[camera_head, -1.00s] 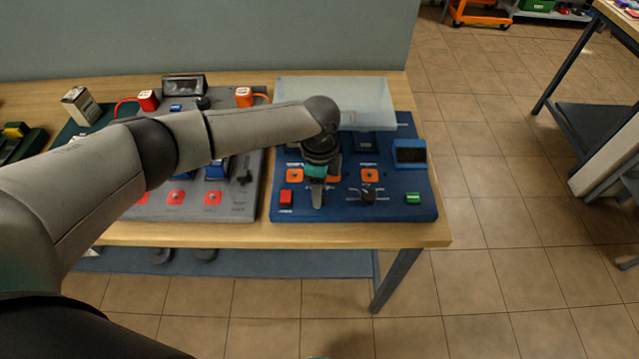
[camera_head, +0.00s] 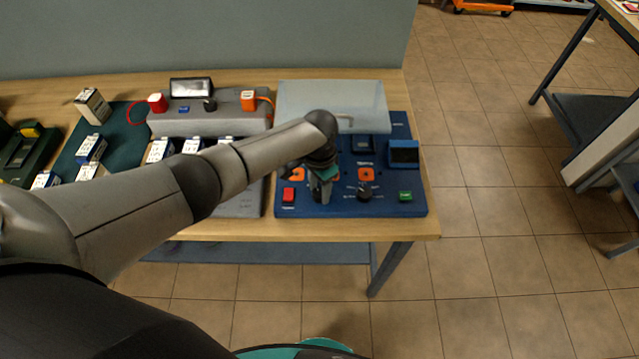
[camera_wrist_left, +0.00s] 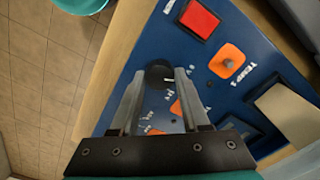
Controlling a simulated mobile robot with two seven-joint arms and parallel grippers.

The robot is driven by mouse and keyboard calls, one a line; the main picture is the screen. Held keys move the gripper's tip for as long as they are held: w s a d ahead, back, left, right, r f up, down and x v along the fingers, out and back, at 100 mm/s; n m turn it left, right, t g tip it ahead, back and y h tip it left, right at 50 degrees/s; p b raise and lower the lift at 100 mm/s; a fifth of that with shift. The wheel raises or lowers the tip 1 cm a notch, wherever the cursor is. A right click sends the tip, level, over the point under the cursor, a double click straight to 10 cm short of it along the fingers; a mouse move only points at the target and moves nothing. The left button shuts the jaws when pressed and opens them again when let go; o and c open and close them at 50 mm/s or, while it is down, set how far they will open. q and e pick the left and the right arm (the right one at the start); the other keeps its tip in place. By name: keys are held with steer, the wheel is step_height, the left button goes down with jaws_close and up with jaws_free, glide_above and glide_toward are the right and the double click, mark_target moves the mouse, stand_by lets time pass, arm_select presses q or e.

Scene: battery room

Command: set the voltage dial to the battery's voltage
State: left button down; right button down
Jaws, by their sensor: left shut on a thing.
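The blue panel (camera_head: 385,205) on the bench carries a dark dial (camera_wrist_left: 158,73) at its front, just right of the red button (camera_head: 289,195). My left gripper (camera_head: 322,194) reaches down over it. In the wrist view its two fingers (camera_wrist_left: 157,80) stand one on each side of the dial and are shut on it. The dial has small printed marks around it, too small to read surely. A second black dial (camera_head: 364,193) sits to the right, free. A tall cream box-shaped battery (camera_head: 92,106) stands at the back left. My right gripper is out of view.
A pale cover (camera_head: 310,100) lies over the panel's back. A small screen (camera_head: 404,152) and a green button (camera_head: 405,196) are at its right. A grey unit (camera_head: 232,120) stands left, several small batteries beside it.

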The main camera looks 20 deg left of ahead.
mark_target(319, 193)
arm_select(q)
steer(key=shift+n+p, duration=0.3)
steer(key=shift+n, duration=0.4)
steer(key=shift+c, duration=1.9)
jaws_free()
step_height(319, 193, up, 15)
steer(key=p, duration=0.3)
steer(key=shift+r, duration=0.1)
